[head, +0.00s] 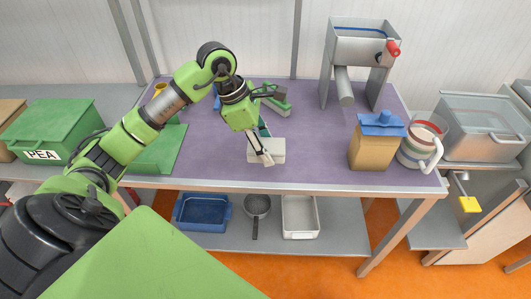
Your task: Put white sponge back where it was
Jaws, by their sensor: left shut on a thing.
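The white sponge (274,153) is a pale block at the front middle of the purple table (310,168). My left gripper (262,156) reaches down from the left and is shut on the sponge, with its fingers at the sponge's left part. The sponge appears at or just above the table top; I cannot tell whether it touches. My right gripper is not in view.
A grey machine (361,48) stands at the back. A green brush-like thing (275,102) lies behind my gripper.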

